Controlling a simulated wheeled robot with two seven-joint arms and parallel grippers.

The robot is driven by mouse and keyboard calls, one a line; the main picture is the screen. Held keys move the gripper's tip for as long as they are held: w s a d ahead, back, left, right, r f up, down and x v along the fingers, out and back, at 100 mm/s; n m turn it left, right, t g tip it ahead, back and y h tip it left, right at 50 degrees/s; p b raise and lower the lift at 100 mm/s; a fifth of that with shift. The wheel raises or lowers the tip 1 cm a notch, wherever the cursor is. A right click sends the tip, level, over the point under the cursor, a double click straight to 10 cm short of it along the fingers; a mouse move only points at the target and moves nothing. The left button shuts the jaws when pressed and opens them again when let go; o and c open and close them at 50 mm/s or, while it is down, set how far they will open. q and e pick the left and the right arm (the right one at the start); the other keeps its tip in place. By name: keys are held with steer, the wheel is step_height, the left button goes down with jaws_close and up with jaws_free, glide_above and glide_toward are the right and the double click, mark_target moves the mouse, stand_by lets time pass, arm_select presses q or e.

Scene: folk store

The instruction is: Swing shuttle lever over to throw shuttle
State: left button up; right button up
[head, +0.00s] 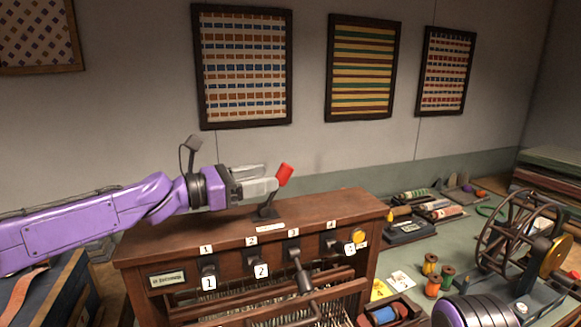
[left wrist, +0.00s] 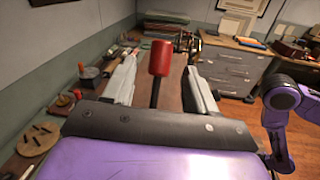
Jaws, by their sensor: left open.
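The shuttle lever has a red knob (head: 285,174) on a dark stem that rises from the top of the wooden loom box (head: 330,206). In the head view it tilts to the right. My left gripper (head: 262,179) is open above the box top, at the lever. In the left wrist view the red knob (left wrist: 160,58) and its stem stand between the two spread fingers, with a gap on each side. The fingers partly hide the stem in the head view. My right gripper is out of view.
The box front carries numbered levers (head: 304,283) and a yellow knob (head: 358,236). To the right are thread spools (head: 432,287), a spinning wheel (head: 510,235) and weaving tools (head: 410,228). Framed textiles (head: 245,65) hang on the wall behind. Space above the box is clear.

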mark_target(278, 172)
arm_select(q)
steer(key=d, duration=0.1)
steer(key=d+p, duration=0.1)
steer(key=d+r, duration=0.1)
steer(key=d, duration=0.1)
steer(key=shift+w, duration=0.3)
steer(key=w+d, duration=0.1)
steer(key=w+d+f+p, duration=0.1)
steer(key=w+d, duration=0.1)
steer(key=shift+w, duration=0.1)
steer(key=shift+s+a+r, duration=0.1)
steer(key=shift+s+r, duration=0.05)
steer(key=shift+s, duration=0.3)
steer(key=c, duration=0.4)
steer(key=shift+w, duration=0.15)
jaws_close()
steer(key=a+h+b, duration=0.1)
steer(key=b, duration=0.2)
steer(key=t+h+b, duration=0.1)
steer(key=b, duration=0.3)
steer(key=shift+s+a, duration=0.3)
steer(key=shift+a, duration=0.05)
steer(key=shift+r+b, duration=0.15)
steer(key=shift+b, duration=0.25)
steer(key=shift+r, duration=0.2)
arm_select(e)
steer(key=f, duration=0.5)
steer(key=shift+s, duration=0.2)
